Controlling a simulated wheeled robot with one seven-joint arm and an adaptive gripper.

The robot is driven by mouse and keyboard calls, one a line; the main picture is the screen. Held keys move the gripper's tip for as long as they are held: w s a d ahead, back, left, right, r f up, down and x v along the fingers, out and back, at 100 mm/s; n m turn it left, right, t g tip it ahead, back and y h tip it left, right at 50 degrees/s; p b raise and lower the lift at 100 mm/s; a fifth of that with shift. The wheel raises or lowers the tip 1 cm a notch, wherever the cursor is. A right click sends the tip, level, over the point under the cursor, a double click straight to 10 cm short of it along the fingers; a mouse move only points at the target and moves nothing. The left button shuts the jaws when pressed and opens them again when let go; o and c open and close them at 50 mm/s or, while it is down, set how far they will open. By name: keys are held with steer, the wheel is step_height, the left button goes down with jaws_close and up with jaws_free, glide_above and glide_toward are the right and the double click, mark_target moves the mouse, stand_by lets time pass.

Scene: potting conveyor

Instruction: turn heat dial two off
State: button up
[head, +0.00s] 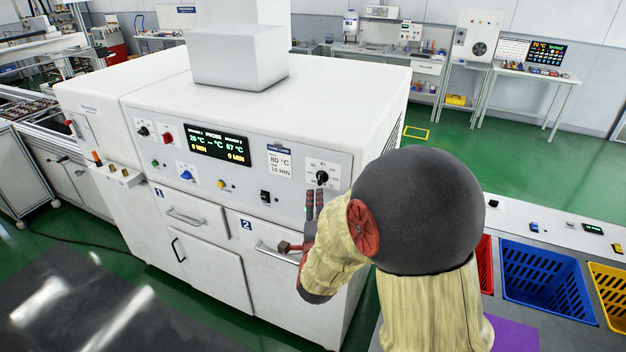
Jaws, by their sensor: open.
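The white oven cabinet has a front panel. A black dial (322,177) sits on a white plate at the panel's right end; the plate's print and the dial's setting are too small to read surely. My gripper (314,196) is open just below this dial, fingers pointing up at it. I cannot tell whether they touch it. Another black dial (143,131) is at the panel's left end. The display (217,145) shows 67 °C on its right side and 0 MIN on both sides. My forearm hides the panel's lower right corner.
Below the panel are drawers marked 1 and 2, with a drawer handle (277,253) close to my wrist. A blue crate (545,283) and a yellow crate (610,290) stand at the right. The green floor behind them is open.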

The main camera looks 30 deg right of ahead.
mark_target(320, 181)
steer(key=shift+m+t+h, duration=0.3)
steer(key=shift+m+t, duration=0.2)
steer(key=shift+m, duration=0.3)
steer(key=w+d, duration=0.1)
steer(key=w, duration=0.1)
steer(key=w+d+r, duration=0.1)
steer(key=w+d, duration=0.1)
steer(key=w+d+r, duration=0.1)
steer(key=w, duration=0.1)
steer(key=shift+w+d+r, duration=0.15)
steer(key=shift+d+r, duration=0.05)
steer(key=shift+d, duration=0.05)
steer(key=c, duration=1.1)
steer(key=shift+c, duration=0.3)
